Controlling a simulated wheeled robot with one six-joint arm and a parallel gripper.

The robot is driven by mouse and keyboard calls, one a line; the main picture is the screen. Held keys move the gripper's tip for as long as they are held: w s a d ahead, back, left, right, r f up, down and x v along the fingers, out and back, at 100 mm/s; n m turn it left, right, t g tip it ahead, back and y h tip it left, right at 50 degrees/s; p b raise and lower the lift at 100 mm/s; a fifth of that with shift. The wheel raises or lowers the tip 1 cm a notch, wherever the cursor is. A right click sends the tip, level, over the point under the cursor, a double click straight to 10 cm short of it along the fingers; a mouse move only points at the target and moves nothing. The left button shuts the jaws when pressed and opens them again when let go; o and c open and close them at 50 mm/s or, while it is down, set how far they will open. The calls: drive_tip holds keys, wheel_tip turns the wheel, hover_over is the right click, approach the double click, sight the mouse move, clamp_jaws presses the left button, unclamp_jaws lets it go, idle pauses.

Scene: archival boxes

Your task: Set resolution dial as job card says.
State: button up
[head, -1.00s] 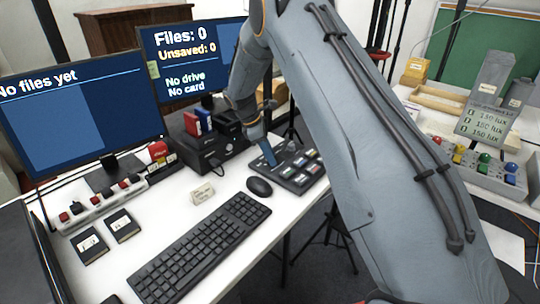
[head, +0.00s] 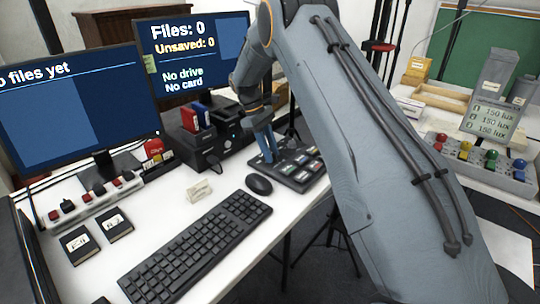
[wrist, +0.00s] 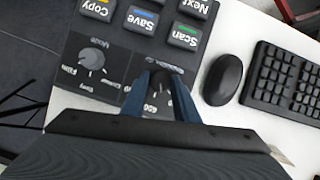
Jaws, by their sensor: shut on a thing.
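The black control panel (head: 307,172) lies on the white desk, right of the mouse, in the head view. In the wrist view the panel (wrist: 112,58) shows a grey Mode dial (wrist: 92,60) and Copy, Save, Scan and other keys. The resolution dial (wrist: 158,90) is beside the Mode dial, largely hidden between my blue fingers. My gripper (wrist: 159,85) is shut on this dial; in the head view my gripper (head: 270,152) reaches down to the panel's left part. A number near "600" shows beside it; the pointer's setting is hidden. I cannot identify a job card for certain.
A mouse (head: 259,185) and keyboard (head: 195,245) lie close to the panel. Two monitors, the right one (head: 193,55) reading "Files: 0", stand behind. A black box (head: 208,148) with red and blue items sits at the back. A small card (head: 199,190) stands on the desk.

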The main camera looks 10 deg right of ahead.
drive_tip(key=m+b, duration=0.1)
drive_tip(key=m, duration=0.1)
drive_tip(key=m+y+b, duration=0.1)
drive_tip(key=m, duration=0.1)
drive_tip(key=shift+w+d+m+g+y, duration=0.2)
drive_tip(key=shift+m+g+y, duration=0.1)
drive_tip(key=shift+m+g, duration=0.1)
drive_tip(key=m+y, duration=0.1)
drive_tip(key=m, duration=0.2)
drive_tip(key=shift+d+m+b, duration=0.1)
drive_tip(key=shift+m+b, duration=0.2)
drive_tip(key=m+y, duration=0.2)
drive_tip(key=m, duration=0.2)
drive_tip(key=shift+s+d+r, duration=0.1)
drive_tip(key=shift+d, duration=0.05)
drive_tip(key=m, duration=0.2)
drive_tip(key=m+y+p, duration=0.1)
drive_tip(key=m, duration=0.1)
drive_tip(key=shift+d+m+t+y, duration=0.1)
drive_tip(key=shift+m+t+y, duration=0.2)
drive_tip(key=shift+s, duration=0.1)
drive_tip(key=o, duration=1)
drive_tip(key=shift+o, duration=0.2)
drive_tip(key=b+v, duration=0.1)
drive_tip(key=v, duration=0.6)
drive_tip(key=shift+d+r, duration=0.15)
drive_tip(key=shift+r, duration=0.15)
